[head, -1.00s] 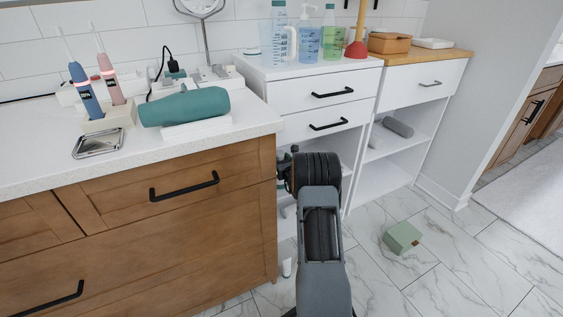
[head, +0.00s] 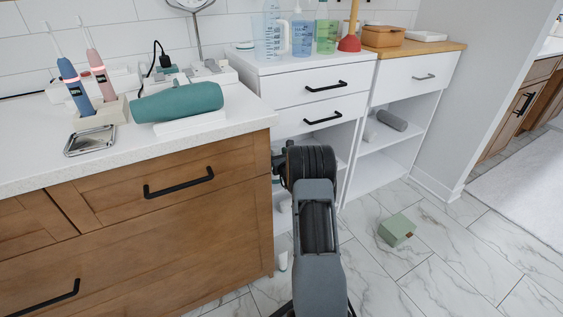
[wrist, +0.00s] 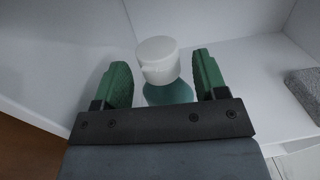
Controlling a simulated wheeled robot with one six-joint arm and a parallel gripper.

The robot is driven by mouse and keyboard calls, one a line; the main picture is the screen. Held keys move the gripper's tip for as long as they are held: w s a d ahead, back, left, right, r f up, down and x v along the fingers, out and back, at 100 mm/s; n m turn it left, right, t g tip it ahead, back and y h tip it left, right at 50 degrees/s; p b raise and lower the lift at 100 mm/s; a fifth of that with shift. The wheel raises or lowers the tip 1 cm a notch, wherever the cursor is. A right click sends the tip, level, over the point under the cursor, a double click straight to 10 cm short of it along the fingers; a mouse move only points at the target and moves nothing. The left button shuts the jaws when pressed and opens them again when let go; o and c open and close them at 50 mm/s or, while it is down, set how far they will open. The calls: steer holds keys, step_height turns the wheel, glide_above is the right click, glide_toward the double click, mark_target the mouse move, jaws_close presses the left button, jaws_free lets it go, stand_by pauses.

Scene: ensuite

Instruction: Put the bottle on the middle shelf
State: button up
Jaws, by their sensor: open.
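In the wrist view, a bottle (wrist: 169,94) with a teal body and a white cap (wrist: 158,58) stands inside a white compartment. My gripper (wrist: 161,66) is open, with one green finger on each side of the cap. I cannot tell whether either finger touches it. The bottle's lower part is hidden behind the gripper body. In the head view my arm reaches into the white shelf unit, and its black wrist hides the gripper and the bottle. A white shelf (head: 380,166) shows to the right of the arm.
A wooden cabinet (head: 150,235) stands close left of my arm. A green box (head: 396,230) lies on the floor. Several bottles stand on the white top.

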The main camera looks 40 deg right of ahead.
steer(key=p+v, duration=0.3)
steer(key=v, duration=0.8)
steer(key=shift+s, duration=0.3)
